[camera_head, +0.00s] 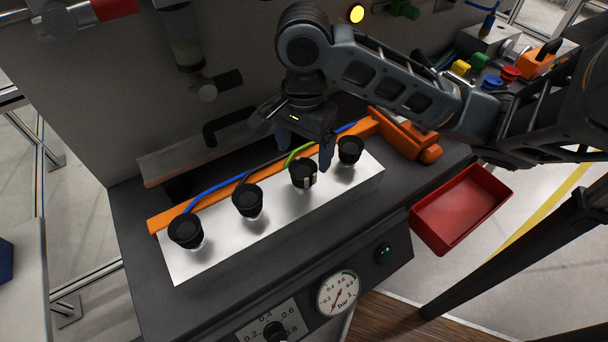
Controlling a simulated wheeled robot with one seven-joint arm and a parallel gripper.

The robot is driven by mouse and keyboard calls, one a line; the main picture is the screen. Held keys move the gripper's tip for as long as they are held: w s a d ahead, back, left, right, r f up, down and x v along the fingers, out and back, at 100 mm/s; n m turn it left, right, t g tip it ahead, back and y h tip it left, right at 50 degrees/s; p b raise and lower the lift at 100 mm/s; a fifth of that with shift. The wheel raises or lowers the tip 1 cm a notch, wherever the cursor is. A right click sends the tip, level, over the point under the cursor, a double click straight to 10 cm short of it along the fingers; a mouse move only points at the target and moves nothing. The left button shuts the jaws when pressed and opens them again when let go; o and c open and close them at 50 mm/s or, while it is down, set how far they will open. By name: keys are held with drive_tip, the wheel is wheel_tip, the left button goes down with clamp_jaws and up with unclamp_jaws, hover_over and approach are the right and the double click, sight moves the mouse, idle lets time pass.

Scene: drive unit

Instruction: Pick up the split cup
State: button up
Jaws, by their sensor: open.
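Several black suction cups stand in a row on a bright metal block. The third from the left has a pale vertical gap in its front side and looks like the split cup (297,178). The others, at far left (185,230), second from left (247,201) and far right (350,149), show no such gap. My gripper (305,148) is open and empty, pointing down. Its fingers are above and behind the split cup, with the right finger close to the cup's upper right in the picture. I cannot tell whether they touch.
The metal block (240,237) sits on a dark bench. Blue and green hoses and an orange bar (165,217) run behind the cups. A red tray (462,208), empty, is at the right. A pressure gauge (338,292) and green knob (384,254) are on the front panel.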

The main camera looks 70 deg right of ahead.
sight(303, 168)
drive_tip(key=f, duration=0.2)
drive_tip(key=f+b, duration=0.1)
drive_tip(key=f, duration=0.3)
drive_tip(key=shift+a+f, duration=0.1)
drive_tip(key=shift+a, duration=0.2)
drive_tip(key=c, duration=1.2)
